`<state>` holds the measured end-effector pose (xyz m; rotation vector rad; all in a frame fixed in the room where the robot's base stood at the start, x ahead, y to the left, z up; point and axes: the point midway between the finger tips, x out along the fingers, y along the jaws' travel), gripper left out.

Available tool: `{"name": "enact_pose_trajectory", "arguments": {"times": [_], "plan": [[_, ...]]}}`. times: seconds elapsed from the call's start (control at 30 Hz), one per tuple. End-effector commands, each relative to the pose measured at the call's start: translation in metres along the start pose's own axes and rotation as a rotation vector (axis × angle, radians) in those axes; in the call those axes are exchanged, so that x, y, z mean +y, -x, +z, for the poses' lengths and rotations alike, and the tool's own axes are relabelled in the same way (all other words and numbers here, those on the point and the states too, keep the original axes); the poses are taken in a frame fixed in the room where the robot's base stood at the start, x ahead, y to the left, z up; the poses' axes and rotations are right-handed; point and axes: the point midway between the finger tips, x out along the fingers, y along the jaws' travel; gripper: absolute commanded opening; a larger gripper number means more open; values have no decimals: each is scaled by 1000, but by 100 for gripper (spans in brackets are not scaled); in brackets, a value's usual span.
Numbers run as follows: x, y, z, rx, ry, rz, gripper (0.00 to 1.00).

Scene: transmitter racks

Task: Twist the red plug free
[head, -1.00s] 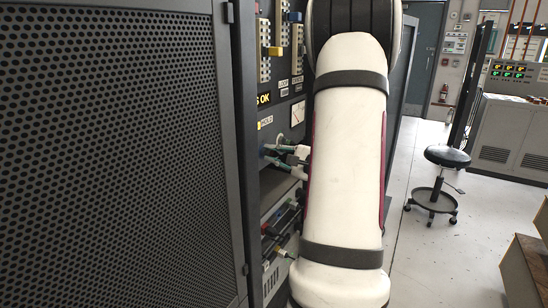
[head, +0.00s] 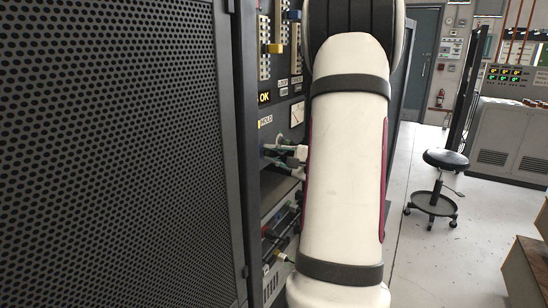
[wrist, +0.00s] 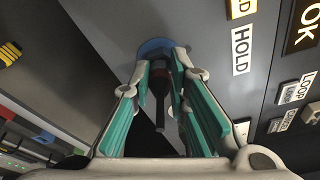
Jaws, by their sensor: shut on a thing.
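In the wrist view, my gripper (wrist: 160,88) is shut, its teal-padded fingers on either side of a dark plug with a dull reddish part (wrist: 160,82). The red is hard to make out in shadow. A round blue collar (wrist: 155,45) sits on the grey panel just beyond the fingertips. I cannot tell whether the plug is still seated in it. In the head view, my gripper (head: 280,157) shows at the rack face, left of my white arm, which hides much of the rack. The plug cannot be made out there.
The panel carries a HOLD label (wrist: 240,50) and an OK label (wrist: 306,25) close by. A perforated rack door (head: 115,150) stands at left. A black stool (head: 440,185) stands on open floor at right.

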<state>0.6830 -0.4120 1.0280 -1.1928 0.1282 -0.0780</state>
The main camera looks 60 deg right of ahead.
Motion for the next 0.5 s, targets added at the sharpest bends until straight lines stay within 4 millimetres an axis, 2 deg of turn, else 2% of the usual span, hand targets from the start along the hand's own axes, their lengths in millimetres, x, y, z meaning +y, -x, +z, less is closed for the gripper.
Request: {"name": "enact_pose_trajectory", "arguments": {"times": [0.5], "plan": [[2,-3,2,-7,49,-9,0]]}}
